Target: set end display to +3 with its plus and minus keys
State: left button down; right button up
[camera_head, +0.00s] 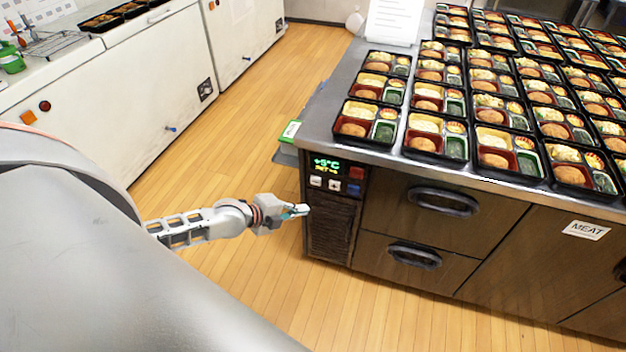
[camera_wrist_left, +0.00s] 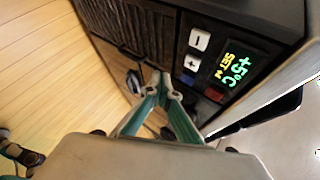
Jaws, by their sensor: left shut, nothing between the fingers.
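The end display (camera_head: 326,165) is a small dark panel at the near left end of the steel counter. It reads +5°C in green, with a yellow line starting with SET below; it also shows in the left wrist view (camera_wrist_left: 234,66). Below it are the white minus key (camera_head: 316,181) and white plus key (camera_head: 334,184). In the left wrist view the minus key (camera_wrist_left: 199,39) and plus key (camera_wrist_left: 192,63) lie right of the fingertips. My left gripper (camera_head: 300,211) is shut and empty, just below and left of the keys, apparently not touching them. My right gripper is out of view.
A red button (camera_head: 356,173) and a blue button (camera_head: 353,188) sit beside the keys. Drawer handles (camera_head: 444,201) stick out to the right. Many bento trays (camera_head: 365,123) cover the counter above. The wooden floor (camera_head: 250,115) left of the counter is clear.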

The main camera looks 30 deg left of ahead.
aim_at(316, 181)
pick_arm(q)
jog(key=w+a+b, duration=0.2)
jog(key=w+b, duration=0.4)
jog(key=w, duration=0.2)
jog(key=shift+w, duration=0.3)
dwell(0.3)
dwell(0.5)
dwell(0.3)
dwell(0.5)
jog(key=shift+w+b, duration=0.1)
jog(key=shift+b, duration=0.25)
